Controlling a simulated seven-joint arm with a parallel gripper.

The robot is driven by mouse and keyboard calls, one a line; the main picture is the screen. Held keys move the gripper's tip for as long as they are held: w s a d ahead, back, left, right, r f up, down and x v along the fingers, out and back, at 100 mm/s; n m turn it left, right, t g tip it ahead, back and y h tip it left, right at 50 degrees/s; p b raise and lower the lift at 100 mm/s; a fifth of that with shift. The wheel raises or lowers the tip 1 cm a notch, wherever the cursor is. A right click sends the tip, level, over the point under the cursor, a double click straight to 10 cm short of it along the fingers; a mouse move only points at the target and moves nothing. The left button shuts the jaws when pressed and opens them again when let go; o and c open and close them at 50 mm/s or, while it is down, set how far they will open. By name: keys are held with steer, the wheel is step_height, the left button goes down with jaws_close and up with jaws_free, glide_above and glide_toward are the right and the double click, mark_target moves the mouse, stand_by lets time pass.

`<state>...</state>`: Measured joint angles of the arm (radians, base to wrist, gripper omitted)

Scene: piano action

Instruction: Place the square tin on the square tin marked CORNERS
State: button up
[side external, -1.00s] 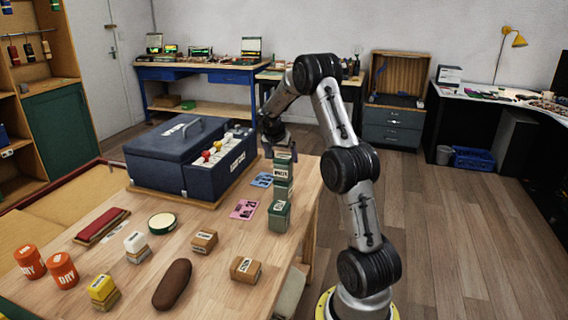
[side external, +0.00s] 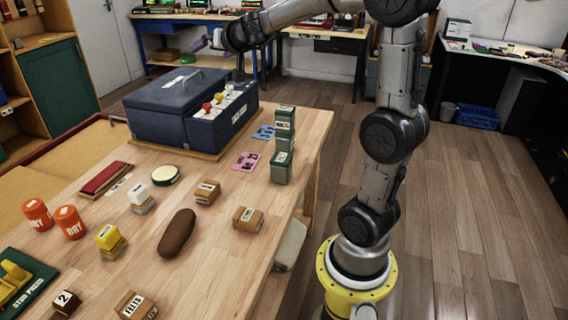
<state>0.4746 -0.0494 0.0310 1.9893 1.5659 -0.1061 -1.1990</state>
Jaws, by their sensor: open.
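Dark green square tins with pale labels stand near the table's right edge. My gripper (side external: 212,42) is at the top of the view, raised behind and left of the tins, above the dark blue case. It is open, with nothing seen in it and apart from every tin.
The dark blue case (side external: 165,97) with coloured knobs stands behind left of the tins. Pink (side external: 247,161) and blue (side external: 264,132) cards lie beside them. Small stamps, orange tins (side external: 70,222) and a brown oval thing (side external: 177,234) occupy the front. The table edge is close on the right.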

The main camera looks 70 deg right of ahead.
steer(key=s+a+f+n+y, duration=0.1)
steer(key=s+a+n+y, duration=0.3)
steer(key=a, duration=0.8)
steer(key=s+a+f+n+y, duration=0.1)
steer(key=s+a+n+y, duration=0.35)
steer(key=a, duration=0.65)
steer(key=s+a+f+n+g, duration=0.1)
steer(key=s+f+g, duration=0.1)
steer(key=s+f, duration=0.3)
steer(key=s+f+n+g+h, duration=0.1)
steer(key=s+f+g, duration=0.2)
steer(key=s, duration=1)
step_height(320, 180, down, 3)
steer(key=shift+s+a+r+g, duration=0.2)
steer(key=shift+a+g, duration=0.1)
steer(key=shift+a, duration=0.1)
